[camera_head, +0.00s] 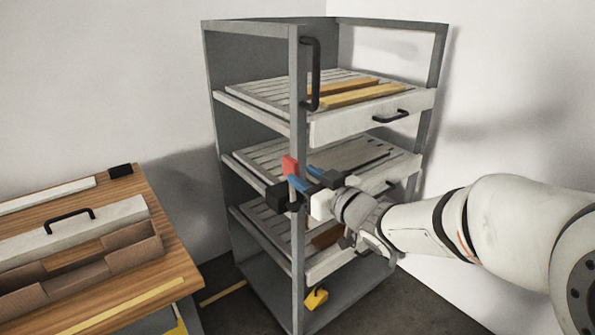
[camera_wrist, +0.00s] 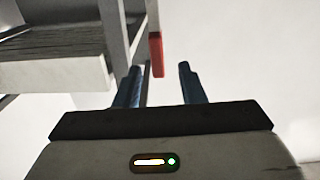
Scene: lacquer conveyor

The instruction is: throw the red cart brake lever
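The red brake lever (camera_head: 290,166) sticks up at the front left post of the grey cart (camera_head: 297,240), above a black block (camera_head: 277,198). In the wrist view the red lever (camera_wrist: 156,54) hangs in from the top, beside a grey post and just beyond my fingertips. My gripper (camera_head: 300,182) is at the post, close to the lever. In the wrist view its two blue fingers (camera_wrist: 160,72) are apart with nothing between them, and the lever's end lines up with the gap. I cannot tell whether a finger touches it.
The cart has several slatted shelves, with yellow-brown boards (camera_head: 345,94) on the top one and a black vertical handle (camera_head: 312,74) on the post. A yellow padlock-like piece (camera_head: 315,298) is low down. A wooden table (camera_head: 160,226) with a tray stands at left.

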